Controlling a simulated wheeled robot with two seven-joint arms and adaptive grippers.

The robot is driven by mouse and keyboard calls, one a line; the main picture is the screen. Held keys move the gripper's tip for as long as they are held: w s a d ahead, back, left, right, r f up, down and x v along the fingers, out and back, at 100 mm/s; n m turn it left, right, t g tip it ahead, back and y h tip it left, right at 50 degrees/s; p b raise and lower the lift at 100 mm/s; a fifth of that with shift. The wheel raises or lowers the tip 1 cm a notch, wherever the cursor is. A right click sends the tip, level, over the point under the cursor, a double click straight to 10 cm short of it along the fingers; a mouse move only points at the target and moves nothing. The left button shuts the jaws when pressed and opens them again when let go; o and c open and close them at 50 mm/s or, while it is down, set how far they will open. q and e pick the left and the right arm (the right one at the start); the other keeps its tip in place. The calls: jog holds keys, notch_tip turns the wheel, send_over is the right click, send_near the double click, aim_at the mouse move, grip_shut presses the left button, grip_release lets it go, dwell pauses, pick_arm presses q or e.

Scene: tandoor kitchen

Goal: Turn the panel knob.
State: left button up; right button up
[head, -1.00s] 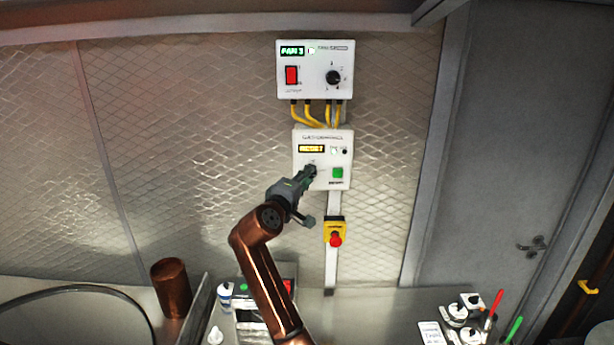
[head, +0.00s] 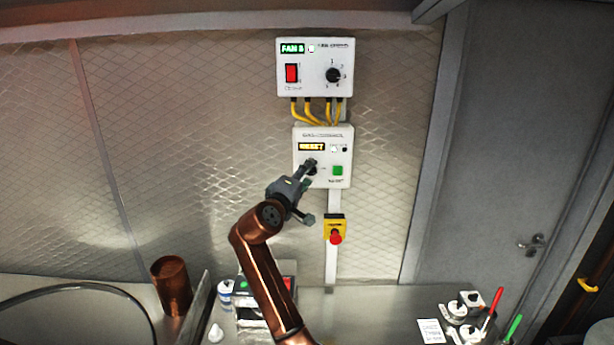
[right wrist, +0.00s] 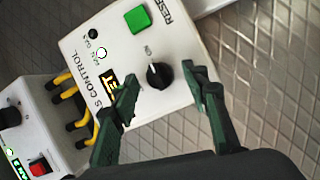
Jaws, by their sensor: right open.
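My right gripper (head: 307,173) is at the panel's lower left. In the right wrist view its open fingers (right wrist: 160,83) lie on either side of the knob, with gaps on both sides and no visible grip. My left gripper is not in view.
Above is a white fan panel (head: 315,88) with a red switch (head: 291,73) and a black knob (head: 333,75). Yellow cables (head: 308,112) join the panels. A yellow box with a red emergency button (head: 336,237) hangs below. A copper cup (head: 172,285) stands on the counter.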

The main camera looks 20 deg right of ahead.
jog(key=v, duration=1.2)
jog(key=shift+f, duration=0.1)
